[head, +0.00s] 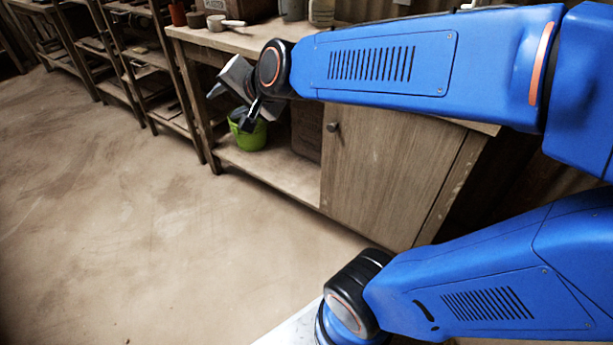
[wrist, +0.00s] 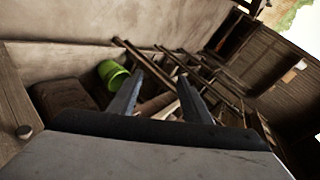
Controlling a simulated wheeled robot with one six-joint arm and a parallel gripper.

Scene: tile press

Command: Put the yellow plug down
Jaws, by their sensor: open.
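I see no yellow plug in either view. My gripper (head: 233,105) is in front of the workbench's open lower shelf in the head view, partly hidden by my own wrist. In the wrist view my gripper (wrist: 158,88) has its two fingers spread apart, with no object held between them. A bright green bucket (head: 250,138) stands on the lower shelf, just behind and below my gripper in the head view. The bucket also shows in the wrist view (wrist: 114,75), left of the fingers.
The workbench (head: 190,35) holds a white scoop (head: 224,23), a reddish-brown cup (head: 178,14) and a bottle (head: 321,12). Its closed wooden cabinet door (head: 390,170) is right of the open shelf. Shelving racks (head: 140,65) stand at the left. The floor (head: 120,230) is clear.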

